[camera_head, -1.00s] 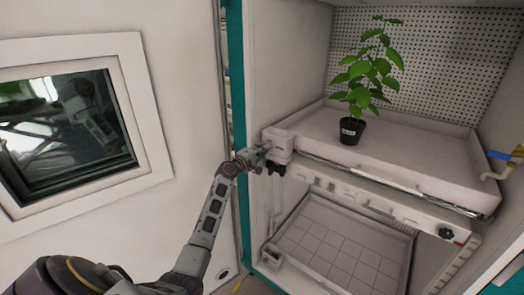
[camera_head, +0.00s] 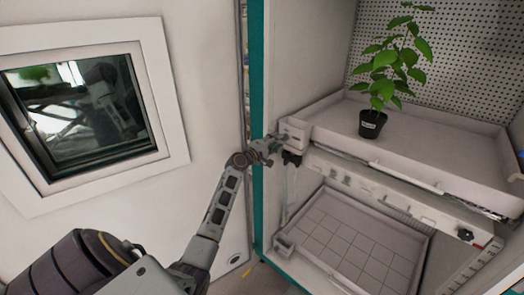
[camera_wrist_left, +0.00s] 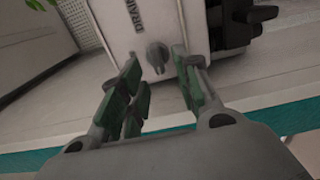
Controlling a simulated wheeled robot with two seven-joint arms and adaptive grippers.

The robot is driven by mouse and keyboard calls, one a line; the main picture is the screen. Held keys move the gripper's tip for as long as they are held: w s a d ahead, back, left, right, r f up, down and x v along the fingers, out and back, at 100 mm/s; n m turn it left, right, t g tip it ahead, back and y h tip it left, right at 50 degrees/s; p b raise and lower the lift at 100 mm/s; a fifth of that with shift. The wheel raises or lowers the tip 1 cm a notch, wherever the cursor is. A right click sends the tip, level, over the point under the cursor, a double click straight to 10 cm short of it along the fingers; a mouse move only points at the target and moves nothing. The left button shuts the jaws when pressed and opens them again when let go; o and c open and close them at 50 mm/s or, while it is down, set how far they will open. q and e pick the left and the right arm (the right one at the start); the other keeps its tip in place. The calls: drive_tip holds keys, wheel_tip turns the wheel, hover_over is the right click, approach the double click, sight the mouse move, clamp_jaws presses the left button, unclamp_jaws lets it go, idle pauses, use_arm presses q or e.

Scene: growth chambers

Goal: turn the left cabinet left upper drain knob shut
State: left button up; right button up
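The drain knob (camera_wrist_left: 157,55) is a small grey knob on the face of a white drain box (camera_wrist_left: 150,18), whose label reads "DRAIN" in part. In the left wrist view it lies just beyond and between the green-padded fingers of my left gripper (camera_wrist_left: 160,93). The fingers are apart, with nothing between the pads. In the head view the left gripper (camera_head: 272,147) is at the box (camera_head: 294,130) on the upper tray's front left corner; the knob itself cannot be made out there. My right gripper is not in view.
A potted plant (camera_head: 373,122) stands on the upper tray (camera_head: 440,158). A dark fitting (camera_head: 291,158) is under the box, and a lower tray (camera_head: 350,245) sits below. The open door with a window (camera_head: 85,110) is at left, near my arm.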

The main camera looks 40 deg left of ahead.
use_arm(q)
drive_tip(key=s, duration=0.9)
drive_tip(key=shift+a, duration=0.3)
idle(0.7)
